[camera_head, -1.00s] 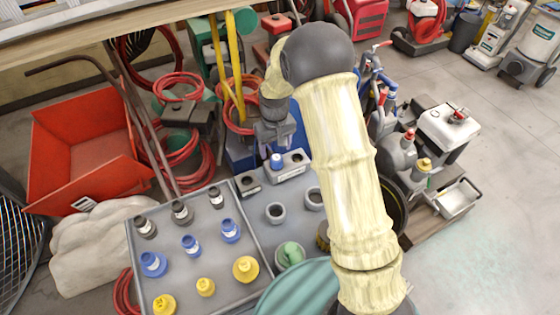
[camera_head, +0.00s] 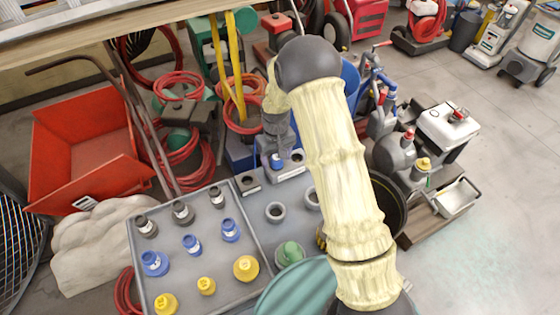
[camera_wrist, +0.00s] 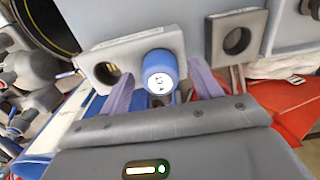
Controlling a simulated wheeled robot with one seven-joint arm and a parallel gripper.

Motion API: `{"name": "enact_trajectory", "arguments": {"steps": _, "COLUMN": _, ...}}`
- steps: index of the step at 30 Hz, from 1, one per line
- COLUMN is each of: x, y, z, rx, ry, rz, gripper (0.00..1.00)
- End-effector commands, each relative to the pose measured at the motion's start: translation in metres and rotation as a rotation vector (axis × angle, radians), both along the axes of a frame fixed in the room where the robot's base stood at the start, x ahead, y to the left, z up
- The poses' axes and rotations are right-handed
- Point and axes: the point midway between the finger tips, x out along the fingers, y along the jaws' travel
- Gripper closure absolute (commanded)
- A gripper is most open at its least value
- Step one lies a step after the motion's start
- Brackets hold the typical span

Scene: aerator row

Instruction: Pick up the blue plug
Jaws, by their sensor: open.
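A blue plug (camera_head: 277,162) with a white marked top sits in a light grey block (camera_head: 292,172) with two holes. In the wrist view the blue plug (camera_wrist: 160,72) stands in one end of the block (camera_wrist: 110,50), and the other hole is empty. My gripper (camera_wrist: 163,88) is open, with one purple-grey finger on each side of the plug in the picture. I cannot tell whether the fingers touch it or how far down they reach. In the head view my gripper (camera_head: 277,148) is just above the plug and hides part of the block.
A grey tray (camera_head: 258,205) at left holds dark, blue and yellow plugs in rows. Grey rings (camera_head: 275,212) and a green fitting (camera_head: 289,254) are close by. A darker block with one hole (camera_head: 248,183) is beside the light block. A red cart (camera_head: 85,140) stands at left.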

Motion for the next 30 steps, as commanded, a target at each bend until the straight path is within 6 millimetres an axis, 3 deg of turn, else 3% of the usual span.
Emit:
{"name": "enact_trajectory", "arguments": {"steps": 4, "x": 0.000, "y": 0.000, "z": 0.000, "rx": 0.000, "ry": 0.000, "rz": 0.000, "gripper": 0.36}}
{"name": "enact_trajectory", "arguments": {"steps": 12, "x": 0.000, "y": 0.000, "z": 0.000, "rx": 0.000, "ry": 0.000, "rz": 0.000, "gripper": 0.86}}
{"name": "enact_trajectory", "arguments": {"steps": 14, "x": 0.000, "y": 0.000, "z": 0.000, "rx": 0.000, "ry": 0.000, "rz": 0.000, "gripper": 0.90}}
{"name": "enact_trajectory", "arguments": {"steps": 23, "x": 0.001, "y": 0.000, "z": 0.007, "rx": 0.001, "ry": -0.003, "rz": 0.000, "gripper": 0.90}}
{"name": "enact_trajectory", "arguments": {"steps": 30, "x": 0.001, "y": 0.000, "z": 0.045, "rx": 0.001, "ry": -0.006, "rz": 0.000, "gripper": 0.90}}
